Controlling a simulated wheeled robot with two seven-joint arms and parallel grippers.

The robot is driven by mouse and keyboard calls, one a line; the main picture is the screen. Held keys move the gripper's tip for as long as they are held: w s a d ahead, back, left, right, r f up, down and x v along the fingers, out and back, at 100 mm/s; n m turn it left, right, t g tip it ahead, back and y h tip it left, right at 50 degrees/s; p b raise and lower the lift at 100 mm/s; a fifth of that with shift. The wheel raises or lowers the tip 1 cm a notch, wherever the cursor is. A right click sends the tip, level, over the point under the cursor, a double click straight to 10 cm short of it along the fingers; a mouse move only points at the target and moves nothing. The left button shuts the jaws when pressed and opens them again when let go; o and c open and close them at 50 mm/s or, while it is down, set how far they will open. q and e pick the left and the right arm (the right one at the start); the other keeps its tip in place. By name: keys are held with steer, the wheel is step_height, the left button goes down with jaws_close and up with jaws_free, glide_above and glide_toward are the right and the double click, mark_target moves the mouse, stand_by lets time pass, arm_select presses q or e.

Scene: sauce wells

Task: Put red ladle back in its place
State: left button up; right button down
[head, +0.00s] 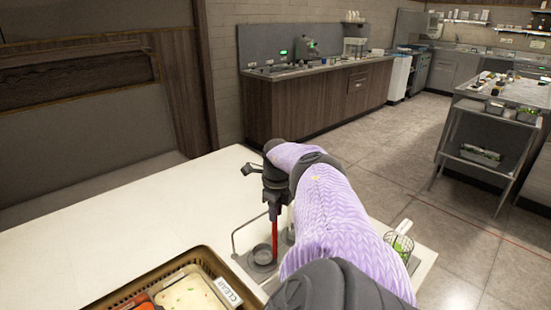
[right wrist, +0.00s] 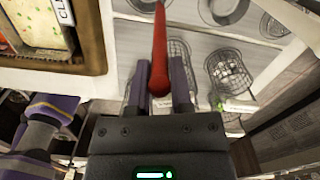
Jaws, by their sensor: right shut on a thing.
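The red ladle (head: 275,238) hangs upright from my right gripper (head: 274,201) over the counter. Its lower end is close to a round metal sauce well (head: 262,254) in the grey station; I cannot tell whether its bowl is inside the well. In the right wrist view the red handle (right wrist: 160,45) runs between the two fingers of my right gripper (right wrist: 160,88), which is shut on it. Two round wells (right wrist: 222,10) show at the top there. My right arm hides part of the station in the head view.
A brown tray (head: 208,257) with food and a "CLEAR" label stands left of the station. Wire baskets (right wrist: 180,55) sit beside the wells; a basket with green contents (head: 400,243) is at the right. The white counter (head: 130,235) at left is clear.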

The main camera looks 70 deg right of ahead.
steer(key=shift+f, duration=0.2)
steer(key=shift+f+b, duration=0.2)
steer(key=shift+b, duration=0.15)
jaws_free()
steer(key=shift+r, duration=0.1)
stand_by(0.4)
step_height(320, 180, up, 11)
steer(key=p, duration=0.8)
steer(key=shift+p, duration=0.4)
